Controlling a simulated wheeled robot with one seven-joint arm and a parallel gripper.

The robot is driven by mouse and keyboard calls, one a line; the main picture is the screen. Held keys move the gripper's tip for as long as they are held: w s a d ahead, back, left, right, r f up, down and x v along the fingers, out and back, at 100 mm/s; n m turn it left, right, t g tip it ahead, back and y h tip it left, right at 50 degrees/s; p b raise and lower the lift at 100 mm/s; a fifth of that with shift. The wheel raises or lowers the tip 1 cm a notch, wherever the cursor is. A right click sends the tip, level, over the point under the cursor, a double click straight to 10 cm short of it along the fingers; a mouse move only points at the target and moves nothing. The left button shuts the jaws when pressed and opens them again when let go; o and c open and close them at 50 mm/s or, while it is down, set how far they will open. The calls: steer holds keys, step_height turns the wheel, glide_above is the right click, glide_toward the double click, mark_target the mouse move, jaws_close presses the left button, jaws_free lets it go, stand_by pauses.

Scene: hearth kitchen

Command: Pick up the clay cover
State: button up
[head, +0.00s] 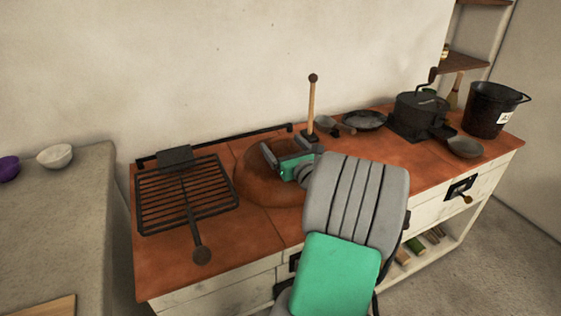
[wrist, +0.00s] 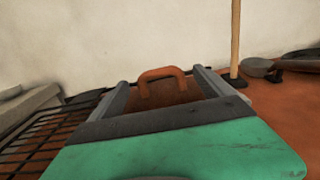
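The clay cover (head: 256,187) is a wide, low brown dome on the terracotta worktop, right of the grill rack. In the wrist view its arched clay handle (wrist: 162,74) stands up from the cover (wrist: 178,96) between my two fingers. My gripper (head: 284,147) is over the cover, with its fingers spread. In the wrist view my gripper (wrist: 160,82) is open, with clear gaps on both sides of the handle. I cannot tell whether the fingers reach down to the handle's height. In the head view my gripper and arm hide the handle and part of the cover.
The black grill rack (head: 185,195) lies left of the cover. A wooden-handled upright tool (head: 311,105) stands close behind it. The wall is close behind.

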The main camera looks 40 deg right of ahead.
jaws_close()
steer(key=shift+r, duration=0.15)
stand_by(0.9)
